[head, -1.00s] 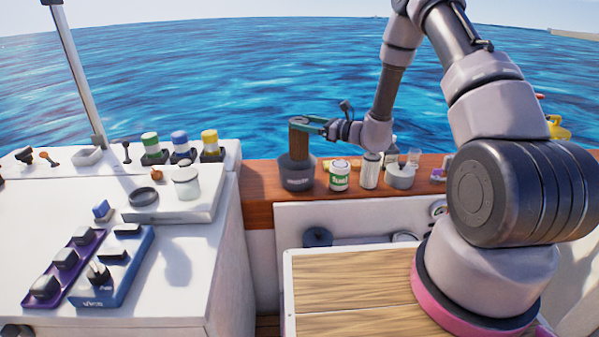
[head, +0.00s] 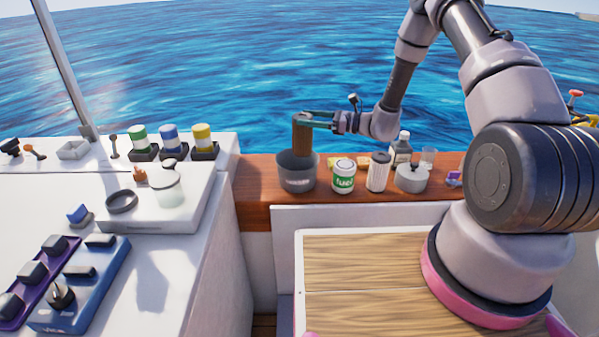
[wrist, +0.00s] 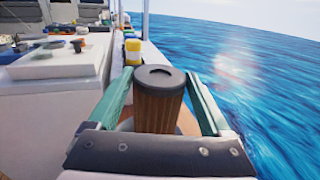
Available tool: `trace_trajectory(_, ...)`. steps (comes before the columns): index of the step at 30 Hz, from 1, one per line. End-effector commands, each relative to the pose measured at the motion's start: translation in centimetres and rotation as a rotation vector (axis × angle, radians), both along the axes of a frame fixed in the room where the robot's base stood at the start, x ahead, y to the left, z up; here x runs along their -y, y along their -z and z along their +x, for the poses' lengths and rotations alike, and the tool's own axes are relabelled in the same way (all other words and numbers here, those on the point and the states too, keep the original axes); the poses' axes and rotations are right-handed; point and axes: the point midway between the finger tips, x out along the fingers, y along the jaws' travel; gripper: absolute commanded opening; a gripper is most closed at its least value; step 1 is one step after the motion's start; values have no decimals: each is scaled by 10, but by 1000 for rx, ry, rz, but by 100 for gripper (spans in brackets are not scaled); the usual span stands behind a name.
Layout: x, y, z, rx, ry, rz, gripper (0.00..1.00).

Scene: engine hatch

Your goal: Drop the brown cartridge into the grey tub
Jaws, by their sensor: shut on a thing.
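The brown cartridge (head: 302,138) is upright, held near its top by my gripper (head: 303,118). Its lower end is at the mouth of the grey tub (head: 297,182), and I cannot tell how far inside it reaches. The tub stands on the brown wooden ledge. In the wrist view the cartridge (wrist: 158,105), with a dark round cap, stands between the two green fingers of my gripper (wrist: 160,88).
Right of the tub on the wooden ledge (head: 255,190) stand a green-and-white jar (head: 343,177), a white ribbed canister (head: 378,172), a grey round pot (head: 412,178) and a bottle (head: 400,148). A white console (head: 180,260) with switches and colored-lid jars is at left.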

Motion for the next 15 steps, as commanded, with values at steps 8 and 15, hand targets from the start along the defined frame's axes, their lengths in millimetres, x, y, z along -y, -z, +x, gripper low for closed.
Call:
trace_trajectory(8, 0, 23, 0, 0, 0, 1, 0)
trace_trajectory(15, 0, 26, 0, 0, 0, 0, 0)
